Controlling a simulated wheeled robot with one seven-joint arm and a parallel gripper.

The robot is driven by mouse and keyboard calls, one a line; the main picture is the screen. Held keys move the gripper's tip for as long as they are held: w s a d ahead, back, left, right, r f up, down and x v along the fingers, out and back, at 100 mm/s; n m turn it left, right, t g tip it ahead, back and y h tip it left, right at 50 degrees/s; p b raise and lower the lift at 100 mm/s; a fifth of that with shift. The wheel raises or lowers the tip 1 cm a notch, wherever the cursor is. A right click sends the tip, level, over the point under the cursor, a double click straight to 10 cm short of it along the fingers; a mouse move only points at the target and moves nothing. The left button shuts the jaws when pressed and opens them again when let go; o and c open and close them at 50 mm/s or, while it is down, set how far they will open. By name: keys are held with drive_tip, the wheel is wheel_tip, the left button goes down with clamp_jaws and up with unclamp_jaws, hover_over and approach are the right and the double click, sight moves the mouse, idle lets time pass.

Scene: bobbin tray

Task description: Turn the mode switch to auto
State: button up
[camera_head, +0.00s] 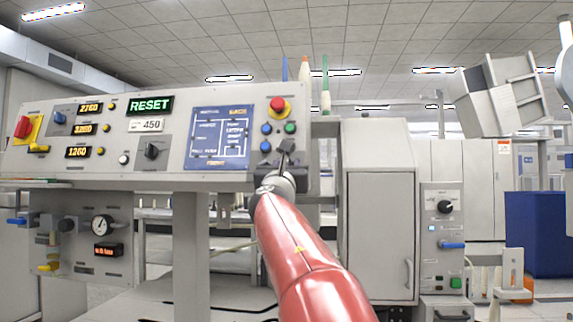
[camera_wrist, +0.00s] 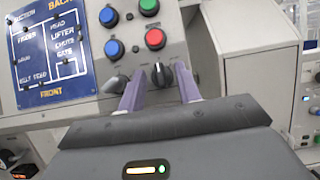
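In the wrist view, a black rotary knob (camera_wrist: 161,75) sits on the grey control panel below a red button. A second, greyer knob (camera_wrist: 114,85) sits to its left. No readable label shows which is the mode switch. My gripper (camera_wrist: 159,80) is open. Its two purple fingers point at the panel, one on each side of the black knob, with gaps visible. I cannot tell how deep the fingertips reach around it. In the head view, my gripper (camera_head: 287,160) is at the panel's lower right and hides most of the knob area.
Blue, green and red buttons (camera_wrist: 155,39) lie just above the knobs. A red emergency stop (camera_head: 277,104) is higher up. A blue diagram board (camera_head: 219,137) and another black knob (camera_head: 151,150) are to the left. A grey cabinet (camera_head: 380,230) stands right of the panel.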

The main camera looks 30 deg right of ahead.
clamp_jaws()
drive_tip(key=shift+m+g+h, duration=0.3)
drive_tip(key=shift+m, duration=0.1)
drive_tip(key=shift+w+a+r+m+g+h+p, duration=0.1)
drive_tip(key=shift+m+g+h+p, duration=0.8)
drive_tip(key=shift+m, duration=1.3)
drive_tip(key=shift+w+a+m+g+h+p, duration=0.15)
drive_tip(key=shift+m+g+h+p, duration=0.6)
drive_tip(key=shift+m+g, duration=1.2)
drive_tip(key=shift+w+a+r+m+g+h+p, duration=0.1)
drive_tip(key=shift+m+g+h+p, duration=0.65)
drive_tip(key=shift+m, duration=1.7)
drive_tip(key=shift+s+f+g+p, duration=0.1)
drive_tip(key=shift+g+p, duration=0.3)
drive_tip(key=shift+p, duration=0.05)
